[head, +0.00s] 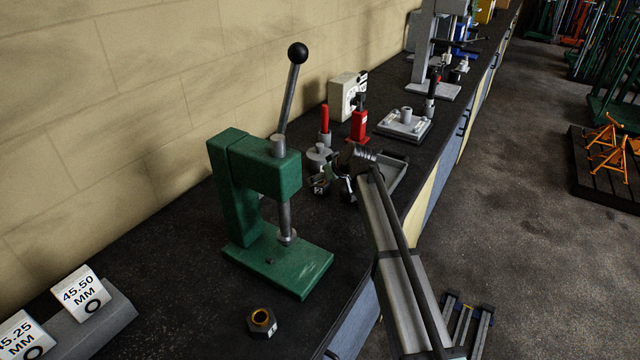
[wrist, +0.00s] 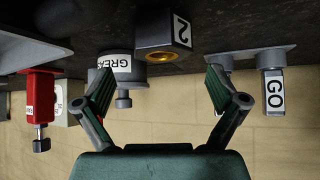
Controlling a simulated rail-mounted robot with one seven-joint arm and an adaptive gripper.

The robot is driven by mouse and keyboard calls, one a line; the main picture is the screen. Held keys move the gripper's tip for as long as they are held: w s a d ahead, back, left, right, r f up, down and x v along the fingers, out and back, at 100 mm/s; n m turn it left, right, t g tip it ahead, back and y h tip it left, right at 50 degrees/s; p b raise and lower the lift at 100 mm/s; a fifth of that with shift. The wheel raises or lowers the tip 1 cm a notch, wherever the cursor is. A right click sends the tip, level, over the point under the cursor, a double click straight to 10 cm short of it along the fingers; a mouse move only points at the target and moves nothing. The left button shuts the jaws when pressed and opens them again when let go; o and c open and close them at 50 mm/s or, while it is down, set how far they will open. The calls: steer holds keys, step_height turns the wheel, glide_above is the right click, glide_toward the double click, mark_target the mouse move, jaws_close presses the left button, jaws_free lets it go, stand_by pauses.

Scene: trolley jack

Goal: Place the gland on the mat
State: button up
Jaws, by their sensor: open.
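A dark hex-sided block with a brass-coloured bore and a "2" label, likely a gland (wrist: 163,42), sits on the bench in the wrist view, ahead of and between my gripper's (wrist: 160,82) fingers. The fingers are spread apart with nothing between them. In the head view my gripper (head: 340,180) is low over the bench behind the green press, and small parts around it are partly hidden. A similar block with a brass bore (head: 261,322) stands alone on the near bench, in front of the press. I cannot pick out a mat with certainty.
The green press (head: 265,200) with its raised lever stands left of my arm. In the wrist view a "GREASE" tin (wrist: 112,66) is close to the left finger, and a "GO" piece (wrist: 274,92) is right. A grey tray (head: 398,172) lies behind my arm.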

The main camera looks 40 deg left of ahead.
steer(key=p+x, duration=0.3)
steer(key=x, duration=0.1)
steer(key=shift+a+f, duration=0.25)
steer(key=shift+a, duration=0.15)
steer(key=shift+f, duration=0.2)
steer(key=c, duration=1.6)
jaws_close()
steer(key=shift+r, duration=0.15)
